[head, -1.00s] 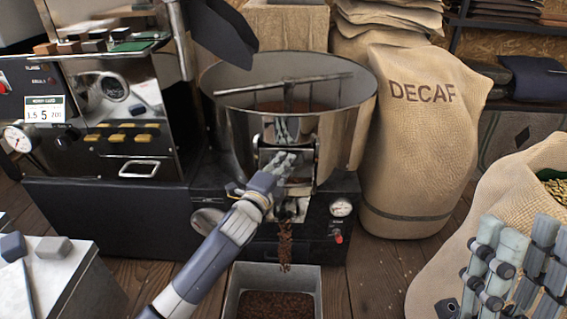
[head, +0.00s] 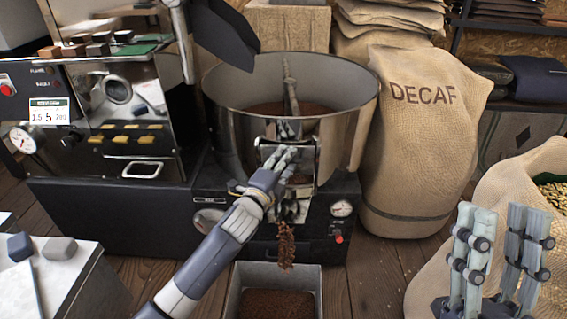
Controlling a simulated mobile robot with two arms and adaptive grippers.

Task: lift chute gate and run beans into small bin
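The chute gate (head: 303,160) is a metal plate in a frame on the front of the round cooling drum (head: 345,135). My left gripper (head: 286,160) is at the gate, its fingers against the plate; its grip is partly hidden by the hand itself. Brown beans (head: 286,245) pour from the spout under the gate. They fall into the small grey bin (head: 314,284) on the floor, where a layer of beans (head: 275,303) lies. My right gripper (head: 502,235) is at the lower right, fingers pointing up and spread apart, empty, away from the chute.
The roaster body (head: 100,215) stands at the left. A full DECAF sack (head: 415,150) stands right of the drum, and an open sack of pale beans (head: 545,160) is at the right edge. A light-topped cabinet (head: 65,285) is at the lower left. Wooden floor is clear right of the bin.

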